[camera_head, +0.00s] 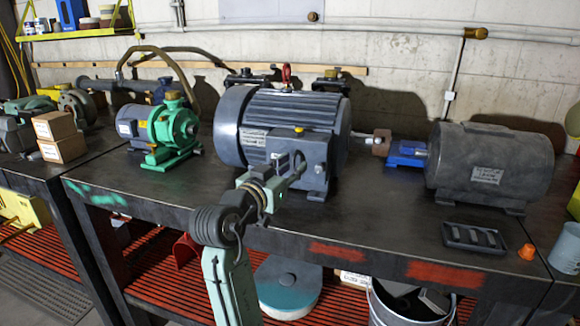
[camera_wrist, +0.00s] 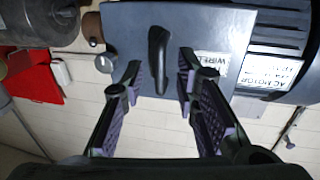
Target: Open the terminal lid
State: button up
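The terminal box (camera_head: 313,150) is a dark grey box on the front of the large grey motor (camera_head: 290,108). In the wrist view its flat grey lid (camera_wrist: 205,30) fills the upper middle and carries an upright black handle (camera_wrist: 158,60). My gripper (camera_head: 284,167) is in front of the box's left part in the head view. In the wrist view my gripper (camera_wrist: 160,70) is open and empty, one finger on each side of the handle, with gaps. I cannot tell how deep the handle sits between the fingertips. The lid looks shut.
A green pump (camera_head: 168,125) stands left on the dark workbench (camera_head: 370,225). A dark motor (camera_head: 490,165) with a blue coupling block (camera_head: 406,153) stands right. The bench's front middle is clear.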

jog(key=shift+c, duration=0.5)
grip_shut()
